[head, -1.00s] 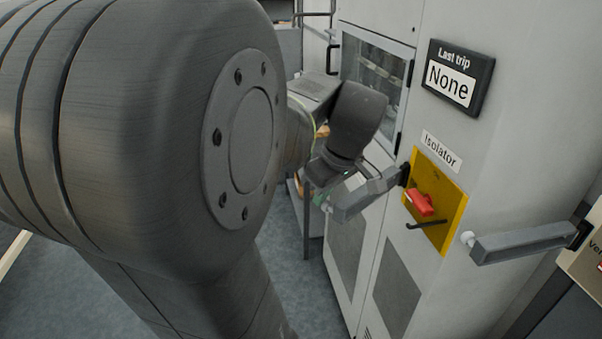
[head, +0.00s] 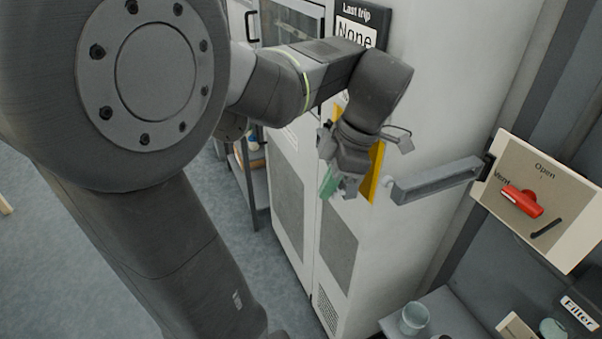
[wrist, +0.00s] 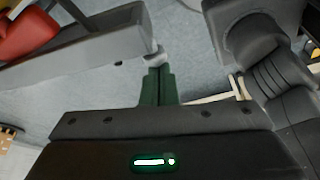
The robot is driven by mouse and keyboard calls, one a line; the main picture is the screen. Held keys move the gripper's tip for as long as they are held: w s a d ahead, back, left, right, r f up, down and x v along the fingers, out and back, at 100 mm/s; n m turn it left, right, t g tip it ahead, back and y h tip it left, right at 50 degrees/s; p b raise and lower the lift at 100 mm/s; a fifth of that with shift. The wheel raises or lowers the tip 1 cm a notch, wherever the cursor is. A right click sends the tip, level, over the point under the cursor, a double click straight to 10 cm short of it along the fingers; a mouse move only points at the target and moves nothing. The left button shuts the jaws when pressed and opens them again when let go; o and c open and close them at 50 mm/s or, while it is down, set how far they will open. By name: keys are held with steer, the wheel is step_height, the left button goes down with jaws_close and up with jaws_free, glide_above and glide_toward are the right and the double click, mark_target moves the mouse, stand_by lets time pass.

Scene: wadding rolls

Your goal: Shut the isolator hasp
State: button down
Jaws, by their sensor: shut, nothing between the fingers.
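The isolator's yellow plate (head: 376,172) on the cabinet front is mostly covered by my gripper (head: 338,190) in the head view. In the wrist view, the green fingertips of my gripper (wrist: 158,84) are together and empty. A grey hasp bar (wrist: 80,58) reaches in from the left and its pale knobbed end is right by the fingertips; I cannot tell whether they touch. It appears to be the isolator hasp. A red handle (wrist: 28,35) shows above the bar at the upper left.
The "Last trip" sign (head: 358,28) is above. A cup (head: 413,318) stands on a bench at lower right.

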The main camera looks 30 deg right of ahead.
steer(key=shift+s+d, duration=0.4)
steer(key=shift+d, duration=0.45)
